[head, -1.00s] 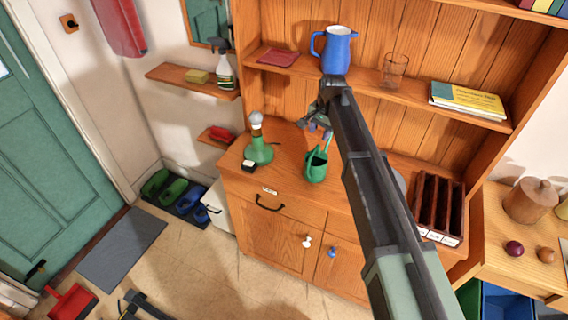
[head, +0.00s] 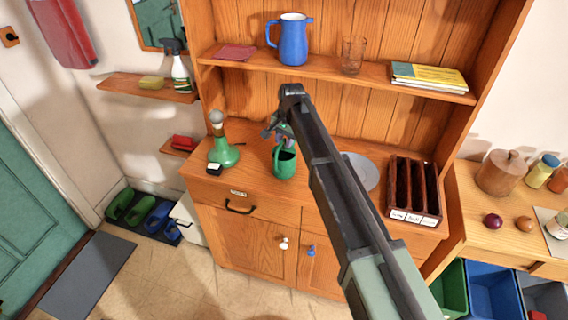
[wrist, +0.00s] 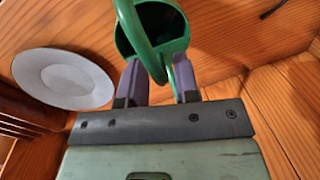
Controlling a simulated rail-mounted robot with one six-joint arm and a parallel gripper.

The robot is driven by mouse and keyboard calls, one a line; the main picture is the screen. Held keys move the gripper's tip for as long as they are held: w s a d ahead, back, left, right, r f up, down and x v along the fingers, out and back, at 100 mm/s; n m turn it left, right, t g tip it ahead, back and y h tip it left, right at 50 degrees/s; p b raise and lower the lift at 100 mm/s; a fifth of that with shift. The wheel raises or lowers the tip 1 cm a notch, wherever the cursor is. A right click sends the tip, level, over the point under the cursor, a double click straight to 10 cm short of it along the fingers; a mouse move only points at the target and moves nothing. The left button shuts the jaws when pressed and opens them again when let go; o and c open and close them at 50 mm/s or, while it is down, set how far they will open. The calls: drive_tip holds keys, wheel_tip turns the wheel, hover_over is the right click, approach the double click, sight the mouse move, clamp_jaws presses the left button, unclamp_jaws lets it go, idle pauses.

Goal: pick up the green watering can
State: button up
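The green watering can (head: 284,164) stands upright on the wooden dresser's counter in the head view. In the wrist view its round dark opening (wrist: 161,24) is at the top, with its curved green handle (wrist: 142,42) coming down towards my fingers. My gripper (wrist: 160,80) has two purple fingers standing apart, with part of the handle between them. The left finger shows a gap to the handle; the right one overlaps green, and I cannot tell if it touches. In the head view my gripper (head: 281,130) is just above the can, partly hidden by my arm.
A green-based lamp-like object (head: 223,152) stands left of the can. A grey plate (head: 361,171) and a dark divided rack (head: 413,188) are to the right. The shelf above holds a blue jug (head: 293,40) and a glass (head: 352,55).

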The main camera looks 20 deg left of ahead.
clamp_jaws()
drive_tip(key=shift+r, duration=0.1)
wheel_tip(320, 180, up, 10)
drive_tip(key=p, duration=1)
drive_tip(key=shift+r, duration=0.1)
drive_tip(key=shift+f, duration=0.2)
